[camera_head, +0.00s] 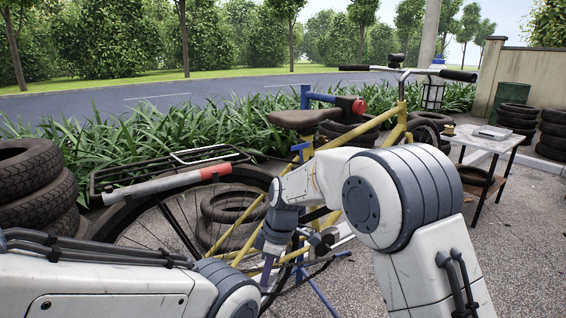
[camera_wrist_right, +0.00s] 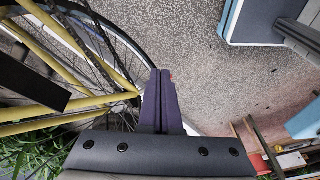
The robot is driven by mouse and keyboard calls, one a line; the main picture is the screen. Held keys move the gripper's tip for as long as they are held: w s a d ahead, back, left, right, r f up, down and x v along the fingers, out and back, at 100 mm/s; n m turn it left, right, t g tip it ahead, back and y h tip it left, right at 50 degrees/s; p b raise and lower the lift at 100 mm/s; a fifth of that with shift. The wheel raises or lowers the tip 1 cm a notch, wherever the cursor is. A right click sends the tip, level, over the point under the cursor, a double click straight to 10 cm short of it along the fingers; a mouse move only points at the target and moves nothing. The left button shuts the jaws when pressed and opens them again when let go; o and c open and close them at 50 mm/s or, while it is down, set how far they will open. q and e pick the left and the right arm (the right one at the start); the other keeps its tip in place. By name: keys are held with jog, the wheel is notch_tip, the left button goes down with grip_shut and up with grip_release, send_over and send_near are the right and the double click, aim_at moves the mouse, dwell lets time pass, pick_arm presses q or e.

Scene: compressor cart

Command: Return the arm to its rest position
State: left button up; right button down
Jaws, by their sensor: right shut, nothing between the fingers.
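My right arm comes in from the right of the head view, bends over at its elbow and points down beside the bicycle. My right gripper (camera_head: 267,272) is at the low end of that arm, in front of the rear part of the yellow bicycle (camera_head: 392,112). In the right wrist view its two dark fingers (camera_wrist_right: 158,100) are together with nothing between them. The yellow frame tubes (camera_wrist_right: 52,112) and a spoked wheel are close to the left of the fingers. My left arm crosses the bottom left of the head view; its gripper is out of view.
A blue repair stand (camera_head: 305,97) holds the bicycle. Stacked tyres (camera_head: 38,186) stand at the left, and more (camera_head: 517,117) at the far right. A small table (camera_head: 487,139) stands at right. Grey ground (camera_head: 528,225) is clear at the right.

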jog(key=s+d+f+m+t+h, duration=0.1)
jog(key=s+d+m, duration=0.65)
jog(key=d, duration=0.45)
jog(key=s+d+f+m+t+h, duration=0.1)
jog(key=s+d+m+t+h, duration=0.1)
jog(key=s+d+m, duration=0.8)
jog(key=s+a+r+n+g+y, duration=0.1)
jog(key=s+a+r+n, duration=0.25)
jog(key=s+a, duration=0.2)
jog(key=s+a+r+n+g, duration=0.2)
jog(key=s+a+n, duration=0.2)
jog(key=s+a, duration=0.15)
pick_arm(q)
notch_tip(320, 180, up, 23)
jog(key=p, duration=2.3)
jog(key=shift+r, duration=0.2)
jog(key=shift+r+p, duration=0.15)
jog(key=shift+p, duration=0.2)
jog(key=shift+c, duration=1.1)
pick_arm(e)
notch_tip(320, 180, up, 24)
jog(key=shift+a, duration=0.45)
jog(key=shift+d, duration=0.1)
